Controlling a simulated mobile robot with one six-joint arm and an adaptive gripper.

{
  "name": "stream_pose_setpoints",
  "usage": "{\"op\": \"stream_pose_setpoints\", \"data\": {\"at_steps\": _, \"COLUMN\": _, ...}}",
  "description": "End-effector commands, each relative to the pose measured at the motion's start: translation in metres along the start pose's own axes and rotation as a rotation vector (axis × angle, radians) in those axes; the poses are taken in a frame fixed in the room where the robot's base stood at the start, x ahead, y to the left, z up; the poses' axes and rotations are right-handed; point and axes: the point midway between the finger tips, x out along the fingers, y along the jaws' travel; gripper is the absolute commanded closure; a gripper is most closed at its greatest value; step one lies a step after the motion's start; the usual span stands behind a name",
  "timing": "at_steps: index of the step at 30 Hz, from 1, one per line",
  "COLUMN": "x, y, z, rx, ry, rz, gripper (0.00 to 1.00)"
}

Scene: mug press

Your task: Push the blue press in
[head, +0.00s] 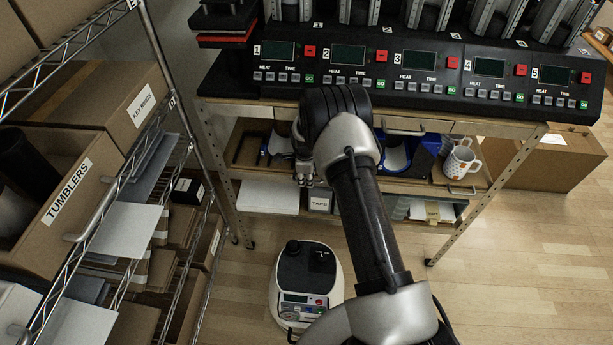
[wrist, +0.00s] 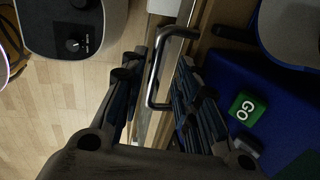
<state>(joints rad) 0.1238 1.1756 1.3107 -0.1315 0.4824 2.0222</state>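In the wrist view, a blue press body (wrist: 265,95) with a green GO button lies to the right of my gripper (wrist: 160,75). The fingers are apart, and a metal bar handle (wrist: 154,85) on a shelf front edge lies between them; I cannot tell whether a finger touches it. In the head view my gripper (head: 304,172) is low at the left part of the shelf front. Blue parts (head: 277,146) show just behind it, and a blue body (head: 426,150) shows right of my arm. My arm hides much between them.
A cream press (head: 305,285) stands on the floor below my gripper. A wire rack with a TUMBLERS box (head: 60,190) stands at left. Mugs (head: 460,163) sit on the shelf at right. A control panel (head: 420,75) lies above. Floor at lower right is clear.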

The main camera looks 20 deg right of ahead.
Motion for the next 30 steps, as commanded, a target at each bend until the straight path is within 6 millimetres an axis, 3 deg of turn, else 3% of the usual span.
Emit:
{"op": "stream_pose_setpoints", "data": {"at_steps": 8, "x": -0.007, "y": 0.000, "z": 0.001, "rx": 0.000, "ry": 0.000, "rz": 0.001, "gripper": 0.71}}
{"op": "stream_pose_setpoints", "data": {"at_steps": 21, "x": -0.093, "y": 0.000, "z": 0.001, "rx": 0.000, "ry": -0.001, "rz": -0.001, "gripper": 0.71}}
{"op": "stream_pose_setpoints", "data": {"at_steps": 30, "x": -0.120, "y": 0.001, "z": 0.000, "rx": 0.000, "ry": 0.000, "rz": 0.001, "gripper": 0.71}}
